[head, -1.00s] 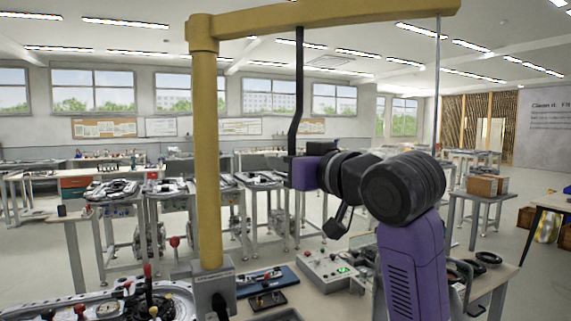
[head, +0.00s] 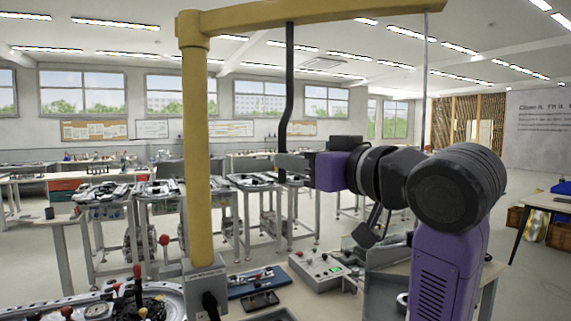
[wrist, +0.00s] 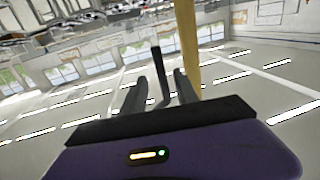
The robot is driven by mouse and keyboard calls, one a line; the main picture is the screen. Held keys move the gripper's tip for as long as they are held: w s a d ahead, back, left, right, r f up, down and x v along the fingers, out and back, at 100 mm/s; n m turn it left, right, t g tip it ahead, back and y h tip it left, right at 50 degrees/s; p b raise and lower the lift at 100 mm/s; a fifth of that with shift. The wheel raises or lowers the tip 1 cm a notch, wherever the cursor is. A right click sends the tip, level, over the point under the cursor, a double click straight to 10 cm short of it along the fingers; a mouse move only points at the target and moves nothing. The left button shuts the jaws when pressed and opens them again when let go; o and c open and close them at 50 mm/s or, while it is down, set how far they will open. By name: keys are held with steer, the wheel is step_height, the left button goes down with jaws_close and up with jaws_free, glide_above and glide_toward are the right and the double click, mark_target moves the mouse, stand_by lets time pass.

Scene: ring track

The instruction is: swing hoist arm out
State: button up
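The hoist's yellow post (head: 196,150) stands left of centre in the head view. Its yellow arm (head: 320,13) runs from the post top to the upper right, with a thin cable (head: 425,80) hanging from the far end. A bent black handle (head: 288,90) hangs from the arm; it also shows in the wrist view (wrist: 157,62). My gripper (head: 283,163) is at the handle's lower end. In the wrist view my gripper (wrist: 159,78) has its fingers apart, with the handle's end between them and gaps visible. Whether a finger touches it I cannot tell.
A bench below carries a grey control box (head: 322,270) with a green light, a blue tray (head: 257,282) and a black tray (head: 260,301). An assembly with red-knobbed levers (head: 137,290) is at lower left. Several workstations stand behind. The floor at right is partly clear.

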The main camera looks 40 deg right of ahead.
steer(key=shift+s, duration=0.55)
steer(key=shift+c, duration=0.5)
